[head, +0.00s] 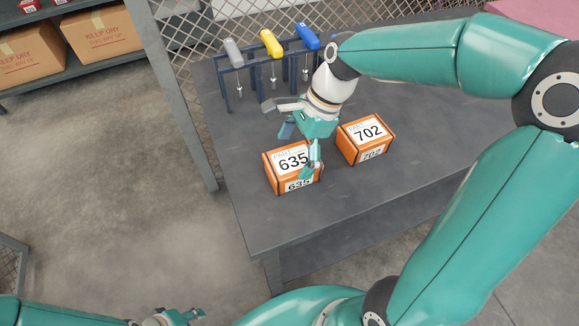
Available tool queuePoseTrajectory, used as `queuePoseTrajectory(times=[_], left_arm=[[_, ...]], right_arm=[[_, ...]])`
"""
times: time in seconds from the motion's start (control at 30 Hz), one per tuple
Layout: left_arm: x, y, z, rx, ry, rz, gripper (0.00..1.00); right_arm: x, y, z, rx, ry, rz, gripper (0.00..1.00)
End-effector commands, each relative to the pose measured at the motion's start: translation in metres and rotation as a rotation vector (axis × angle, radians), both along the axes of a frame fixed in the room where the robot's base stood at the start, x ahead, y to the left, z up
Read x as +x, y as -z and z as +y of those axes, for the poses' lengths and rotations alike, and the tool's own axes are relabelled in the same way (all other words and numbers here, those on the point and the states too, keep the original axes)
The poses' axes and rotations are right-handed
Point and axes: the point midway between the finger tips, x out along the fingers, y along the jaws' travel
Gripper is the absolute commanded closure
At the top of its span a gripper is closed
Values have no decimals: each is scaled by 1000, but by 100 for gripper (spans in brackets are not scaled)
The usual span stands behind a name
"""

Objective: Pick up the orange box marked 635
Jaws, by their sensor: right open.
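The orange box marked 635 (278,181) sits on the dark grey table (258,228) near its left front part, with its number label on top and front. My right gripper (300,148) is open just behind and above this box, pointing down. One of its fingers overlaps the right part of the box in the head view; I cannot tell whether it touches. Nothing is held in it. My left gripper (180,317) shows only partly at the bottom edge, low and away from the table; its finger opening is unclear.
A second orange box marked 702 (352,149) stands right of the 635 box, with a small gap. Behind is a blue rack with grey, yellow (271,44) and blue-handled tools. Wire mesh (200,22) borders the table's back. The table front is bare.

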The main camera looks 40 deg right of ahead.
Motion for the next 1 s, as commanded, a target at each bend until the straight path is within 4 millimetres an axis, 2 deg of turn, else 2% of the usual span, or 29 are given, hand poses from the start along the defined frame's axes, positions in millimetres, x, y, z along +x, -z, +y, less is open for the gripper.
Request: queuePoseTrajectory(times=[0.2, 0.33, 1.0], left_arm=[[0, 1, 0, 0, 0, 0, 60], [0, 3, 0, 0, 0, 0, 60], [0, 3, 0, 0, 0, 0, 60]], right_arm=[[4, 31, 5, 1, 0, 5, 0], [5, 43, 10, 1, 0, 3, 0], [6, 49, 11, 0, 0, 1, 0]])
